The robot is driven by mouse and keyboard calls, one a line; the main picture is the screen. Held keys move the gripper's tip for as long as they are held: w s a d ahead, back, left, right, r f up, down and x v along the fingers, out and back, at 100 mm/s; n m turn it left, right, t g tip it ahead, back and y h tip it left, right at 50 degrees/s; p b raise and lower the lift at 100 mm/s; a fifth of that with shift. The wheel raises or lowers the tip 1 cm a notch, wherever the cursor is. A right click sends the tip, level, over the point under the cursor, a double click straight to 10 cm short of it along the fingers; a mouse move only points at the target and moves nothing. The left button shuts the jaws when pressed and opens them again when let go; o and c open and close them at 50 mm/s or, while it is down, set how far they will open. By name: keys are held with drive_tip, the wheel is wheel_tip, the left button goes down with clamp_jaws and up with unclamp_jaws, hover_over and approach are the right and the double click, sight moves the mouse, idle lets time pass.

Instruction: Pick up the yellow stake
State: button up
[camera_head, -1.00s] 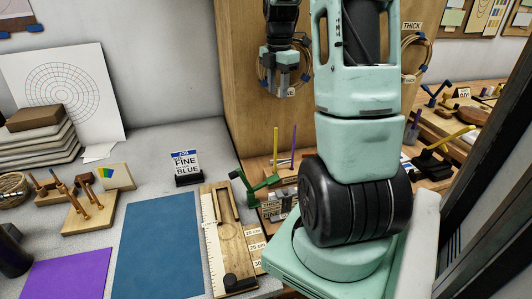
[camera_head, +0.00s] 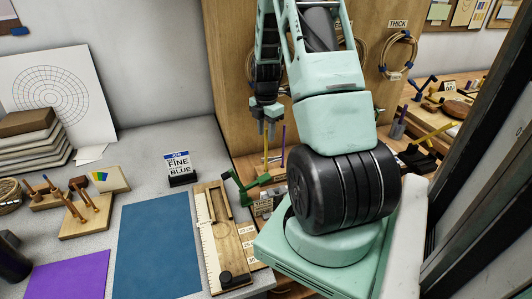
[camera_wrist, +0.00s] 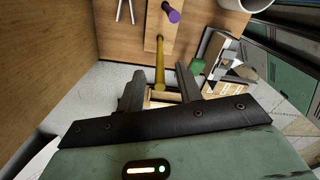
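The thin yellow stake (camera_head: 265,152) stands upright in a wooden holder at the foot of the tall wood panel. My gripper (camera_head: 267,128) is just above it in the head view, pointing down. In the wrist view, the two fingers are apart and my gripper (camera_wrist: 160,80) is open. The yellow stake (camera_wrist: 160,62) shows between and beyond the fingertips, with a clear gap on each side. I cannot tell how far its top reaches between them. A purple stake (camera_head: 283,148) stands to its right; its top shows in the wrist view (camera_wrist: 173,14).
A green clamp-like tool (camera_head: 247,188) is close in front of the stakes. The wood panel with hanging coils (camera_head: 398,50) rises behind. Another yellow stick (camera_head: 437,132) is at the right.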

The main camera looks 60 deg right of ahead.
sight(266, 155)
drive_tip(key=shift+f, duration=1.3)
drive_tip(key=shift+c, duration=0.2)
clamp_jaws()
drive_tip(key=shift+r, duration=0.15)
